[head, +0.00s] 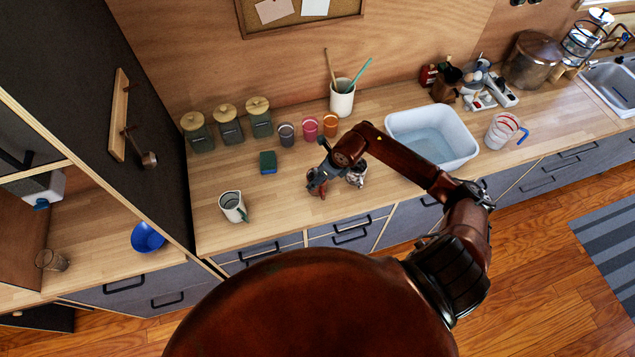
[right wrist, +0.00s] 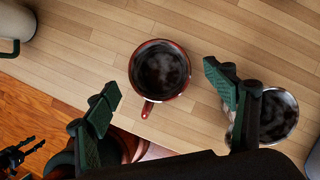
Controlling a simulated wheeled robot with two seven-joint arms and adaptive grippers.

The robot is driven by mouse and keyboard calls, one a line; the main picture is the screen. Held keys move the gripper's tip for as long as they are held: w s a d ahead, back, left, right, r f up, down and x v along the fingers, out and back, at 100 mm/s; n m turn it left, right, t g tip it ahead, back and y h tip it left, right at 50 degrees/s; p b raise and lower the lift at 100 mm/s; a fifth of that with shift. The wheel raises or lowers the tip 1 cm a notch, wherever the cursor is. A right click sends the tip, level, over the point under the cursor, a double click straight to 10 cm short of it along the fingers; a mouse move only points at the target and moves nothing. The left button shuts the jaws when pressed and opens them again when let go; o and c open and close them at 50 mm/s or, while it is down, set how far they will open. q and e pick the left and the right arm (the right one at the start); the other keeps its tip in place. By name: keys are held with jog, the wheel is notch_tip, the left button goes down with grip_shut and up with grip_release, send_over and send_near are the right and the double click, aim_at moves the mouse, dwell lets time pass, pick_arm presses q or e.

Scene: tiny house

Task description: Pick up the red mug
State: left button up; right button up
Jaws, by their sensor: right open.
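The red mug (right wrist: 162,72) stands upright on the wooden counter in the right wrist view, with a dark inside and its handle pointing down toward my gripper. In the head view it is mostly hidden by my right gripper (head: 325,180), with a bit of red showing at most. My right gripper (right wrist: 164,93) is open and empty, its two green-padded fingers spread to either side of the mug's lower part in the picture. I see no contact. A small dark pronged shape at the lower left of the right wrist view looks like my left gripper (right wrist: 18,153).
A metal cup (right wrist: 278,115) stands close to the right finger. A pale jug (head: 233,207) stands left, a green sponge (head: 268,162) behind it. Several jars and colored cups line the back. A white basin (head: 432,135) is to the right. Counter between jug and mug is clear.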

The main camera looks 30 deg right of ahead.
aim_at(312, 174)
jog(key=shift+p+x, duration=0.3)
jog(key=shift+x, duration=1.35)
jog(key=c, duration=1.4)
jog(key=shift+c, duration=0.6)
jog(key=shift+r, duration=0.15)
